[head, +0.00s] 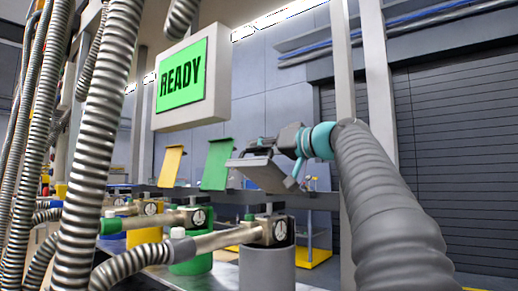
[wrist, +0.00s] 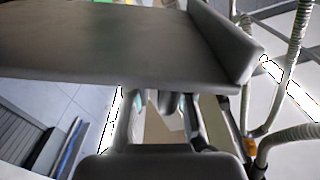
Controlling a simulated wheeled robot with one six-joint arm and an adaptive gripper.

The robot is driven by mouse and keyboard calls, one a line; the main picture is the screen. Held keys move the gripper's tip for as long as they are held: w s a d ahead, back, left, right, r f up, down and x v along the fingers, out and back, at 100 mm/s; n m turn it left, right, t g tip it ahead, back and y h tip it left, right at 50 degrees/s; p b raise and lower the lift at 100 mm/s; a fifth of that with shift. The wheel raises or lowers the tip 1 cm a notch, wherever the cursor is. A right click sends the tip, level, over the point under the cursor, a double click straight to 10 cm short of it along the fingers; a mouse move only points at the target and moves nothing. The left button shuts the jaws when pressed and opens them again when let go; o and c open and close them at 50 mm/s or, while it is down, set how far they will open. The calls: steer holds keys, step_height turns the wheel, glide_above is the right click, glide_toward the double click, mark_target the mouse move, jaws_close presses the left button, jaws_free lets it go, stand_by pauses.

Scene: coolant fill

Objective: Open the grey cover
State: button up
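The grey cover (head: 262,173) is a flat panel with a bent lip, tilted above the grey container (head: 266,270) in the head view. In the wrist view the grey cover (wrist: 110,48) fills the upper part, its lip at the upper right. My gripper (head: 268,146) is at the cover's upper right side in the head view, close against it. In the wrist view my gripper (wrist: 165,103) shows below the cover's edge, its fingertips partly hidden by the cover. I cannot tell whether the fingers touch or hold the cover.
A green cover (head: 217,163) and a yellow cover (head: 171,166) stand raised to the left. A screen (head: 181,78) reads READY. Pipes with gauges and ribbed hoses (head: 130,264) run at the lower left. A pale post (head: 345,60) rises behind my arm.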

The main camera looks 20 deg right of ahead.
steer(key=shift+o, duration=0.3)
steer(key=v, duration=1.2)
steer(key=shift+f, duration=0.1)
